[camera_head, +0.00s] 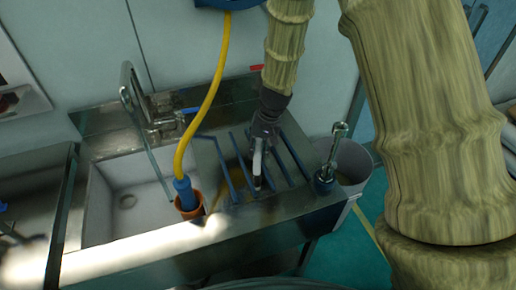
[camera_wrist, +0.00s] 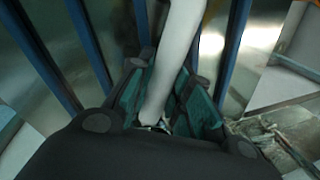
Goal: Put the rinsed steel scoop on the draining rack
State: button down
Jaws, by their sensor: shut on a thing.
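The draining rack (camera_head: 293,153) is a set of blue bars on the steel counter right of the sink; its bars also show in the wrist view (camera_wrist: 88,45). My gripper (camera_head: 262,146) points down over the middle of the rack. It is shut on a pale grey, long thing, which I take for the steel scoop (camera_head: 257,160). In the wrist view the scoop (camera_wrist: 178,50) runs up from between the green-padded fingers (camera_wrist: 160,108). Its lower end is among the bars; I cannot tell if it touches the counter. The scoop's bowl is not clearly visible.
The sink (camera_head: 130,190) with its tap (camera_head: 133,95) lies left. An orange cup (camera_head: 190,205) with a blue-ended yellow hose (camera_head: 217,75) stands beside the rack. A steel post (camera_head: 336,145) stands at the right counter edge, near a grey bin (camera_head: 352,160).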

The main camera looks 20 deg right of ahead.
jog(key=shift+f, duration=0.15)
jog(key=shift+f, duration=0.15)
jog(key=c, duration=1.3)
grip_release()
jog(key=b+v, duration=0.1)
jog(key=v, duration=1.1)
jog(key=shift+b, duration=0.4)
